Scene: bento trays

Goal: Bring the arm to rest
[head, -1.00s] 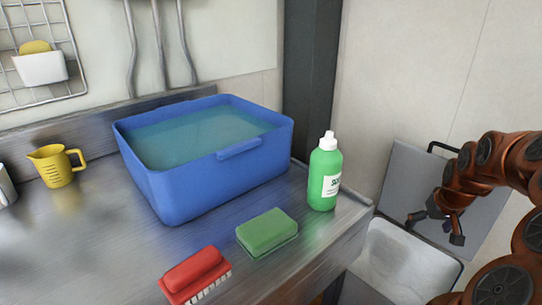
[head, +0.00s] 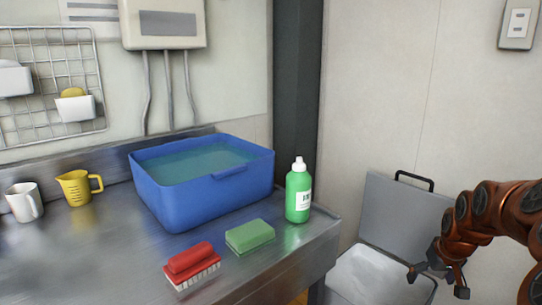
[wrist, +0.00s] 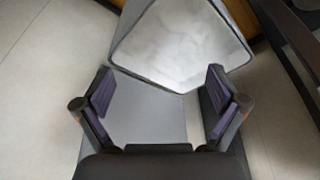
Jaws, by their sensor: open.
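My gripper (head: 438,280) is at the right of the head view, beyond the counter's right end. It is in front of a grey chair-like object (head: 400,212) with a pale, shiny lower part. In the wrist view my gripper (wrist: 160,100) has its two dark-padded fingers spread apart, with nothing between them. The grey surface and the pale floor show below them. My copper-coloured arm reaches in from the right edge.
The metal counter (head: 100,262) holds a blue basin (head: 200,195) of water, a green bottle (head: 298,195), a green sponge (head: 250,236), a red brush (head: 191,265), a yellow jug (head: 76,188) and a white mug (head: 24,202). A wire rack (head: 50,90) hangs on the wall.

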